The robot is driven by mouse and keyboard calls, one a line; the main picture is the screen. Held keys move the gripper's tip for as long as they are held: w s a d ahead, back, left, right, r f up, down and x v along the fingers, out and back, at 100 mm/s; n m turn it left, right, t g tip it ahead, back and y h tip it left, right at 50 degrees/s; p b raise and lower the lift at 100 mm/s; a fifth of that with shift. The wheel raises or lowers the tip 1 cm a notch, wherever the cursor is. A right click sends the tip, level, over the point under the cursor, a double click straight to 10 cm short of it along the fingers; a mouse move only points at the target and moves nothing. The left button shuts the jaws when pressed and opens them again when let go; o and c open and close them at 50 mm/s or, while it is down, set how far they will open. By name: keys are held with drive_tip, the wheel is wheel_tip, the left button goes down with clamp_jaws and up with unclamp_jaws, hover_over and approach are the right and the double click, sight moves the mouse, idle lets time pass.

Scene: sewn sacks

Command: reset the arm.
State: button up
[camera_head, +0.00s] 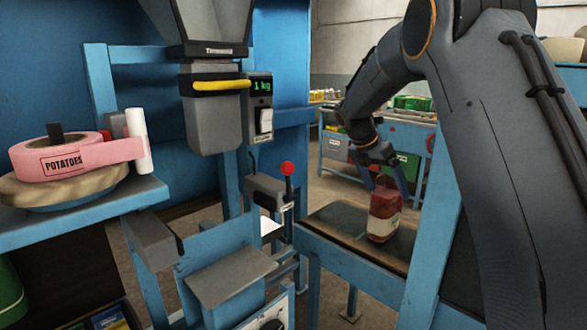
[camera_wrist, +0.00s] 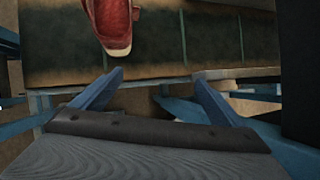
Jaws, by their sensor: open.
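My gripper (camera_head: 386,176) is at the end of my dark grey arm, which reaches in from the right. In the head view it hangs by the top of a red sack (camera_head: 384,212) with a pale label. The sack stands on a dark conveyor belt (camera_head: 345,226). In the wrist view my two fingers (camera_wrist: 152,88) are spread apart with nothing between them. The red sack (camera_wrist: 112,24) lies beyond the fingertips there, cut off by the top edge.
A blue filling machine with a yellow handle (camera_head: 221,86) and a red-knobbed lever (camera_head: 288,169) stands left of the belt. A pink "POTATOES" label roll (camera_head: 68,160) sits on a blue shelf (camera_head: 120,207). A blue bench (camera_head: 400,140) with goods is behind.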

drive_tip(key=s+a+f+m+y+p, duration=0.3)
drive_tip(key=s+a+m, duration=0.5)
drive_tip(key=s, duration=0.3)
drive_tip(key=s+r+m+y+p, duration=0.25)
drive_tip(key=s+m+p, duration=0.35)
drive_tip(key=s+m, duration=1.6)
drive_tip(key=s+f+n+b, duration=0.3)
drive_tip(key=s+f+n, duration=0.1)
drive_tip(key=f+n, duration=0.1)
drive_tip(key=shift+s, duration=0.15)
drive_tip(key=shift+d, duration=0.1)
